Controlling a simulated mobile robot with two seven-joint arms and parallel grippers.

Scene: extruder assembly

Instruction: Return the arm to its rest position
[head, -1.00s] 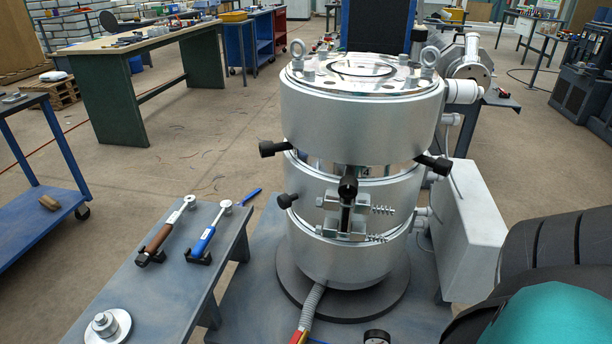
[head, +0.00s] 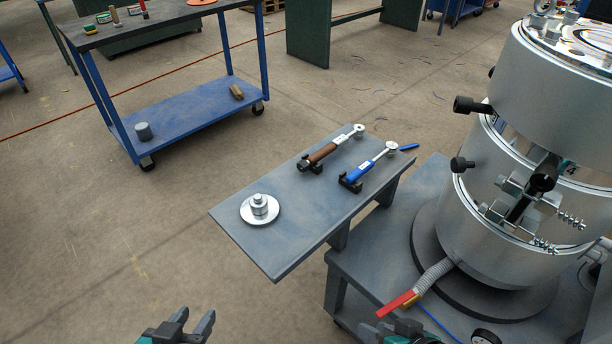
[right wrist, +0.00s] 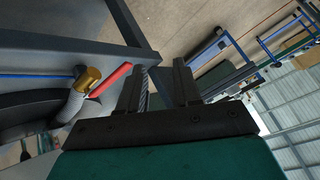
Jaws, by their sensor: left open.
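My left gripper (head: 192,322) shows at the bottom edge of the head view, left of centre. Its fingers are apart with nothing between them, over the bare floor. My right gripper is mostly cut off at the bottom of the head view (head: 405,328), near the red-ended hose. In the right wrist view its two dark fingers (right wrist: 158,88) stand apart. A grey ribbed strip shows beside the left finger, but nothing appears clamped. Most of both arms is out of view.
The silver extruder (head: 500,190) stands at right on a grey bench. A blue cart (head: 190,115) stands behind.

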